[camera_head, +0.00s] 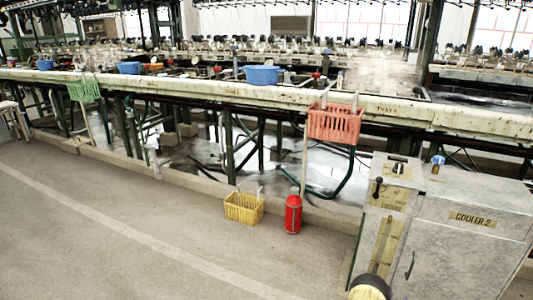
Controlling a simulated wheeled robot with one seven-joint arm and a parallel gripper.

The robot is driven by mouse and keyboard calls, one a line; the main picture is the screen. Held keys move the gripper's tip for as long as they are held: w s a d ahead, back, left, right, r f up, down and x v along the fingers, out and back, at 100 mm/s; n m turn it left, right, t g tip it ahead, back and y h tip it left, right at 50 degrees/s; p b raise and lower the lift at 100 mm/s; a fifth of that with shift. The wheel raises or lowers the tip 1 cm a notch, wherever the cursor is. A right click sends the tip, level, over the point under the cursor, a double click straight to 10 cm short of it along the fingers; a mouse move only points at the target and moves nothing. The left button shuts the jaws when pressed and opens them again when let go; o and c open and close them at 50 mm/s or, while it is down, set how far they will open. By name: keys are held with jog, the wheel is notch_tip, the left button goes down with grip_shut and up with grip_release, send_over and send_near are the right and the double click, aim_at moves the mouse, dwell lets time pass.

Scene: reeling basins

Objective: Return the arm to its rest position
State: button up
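My gripper and arm do not show in the head view, so their pose and what the gripper holds, if anything, cannot be seen. The view looks over a floor (120,215) toward a long reeling bench (200,88) that runs across the picture. A grey cabinet marked "COOLER 2" (465,255) stands at the right front. A narrower panel with a lever (376,190) and a yellowish upright strip (383,245) forms its left part.
A red basket (335,124) hangs on the bench front, and a green basket (83,90) hangs farther left. A yellow basket (243,208) and a red cylinder (293,214) stand on the floor by the low kerb. Blue basins (262,75) sit on the bench. The left and middle floor is clear.

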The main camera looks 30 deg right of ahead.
jog(key=w+a+r+n+y+p, duration=0.15)
jog(key=w+a+r, duration=0.25)
jog(key=w+r, duration=0.5)
jog(key=w+a+r+y+p, duration=0.2)
jog(key=w+a+r+y, duration=0.15)
jog(key=w+r, duration=0.55)
jog(key=w+a+r+n+y+p, duration=0.1)
jog(key=w+a+r+y, duration=0.15)
jog(key=a+r, duration=0.45)
jog(key=w+a+r+n+g+y+p, duration=0.1)
jog(key=w+a+r+y, duration=0.15)
jog(key=a, duration=0.75)
jog(key=w+a+r+n+y+p, duration=0.1)
jog(key=w+a+r+n, duration=0.15)
jog(key=a+r, duration=0.45)
jog(key=s+a+r+n+g+y+p, duration=0.1)
jog(key=s+a+r+y, duration=0.15)
jog(key=a, duration=0.65)
jog(key=s+a+r+n+g+y+p, duration=0.1)
jog(key=s+a+r, duration=0.15)
jog(key=a, duration=0.55)
jog(key=s+a+r+n+g+y+p, duration=0.15)
jog(key=s+a+r+n+p, duration=0.35)
jog(key=s+a, duration=0.8)
notch_tip(320, 180, up, 38)
jog(key=d+p, duration=0.1)
jog(key=p, duration=3.3)
jog(key=shift+s+d+m+g+p, duration=0.2)
jog(key=shift+s+m+g+p, duration=0.15)
jog(key=shift+g, duration=0.1)
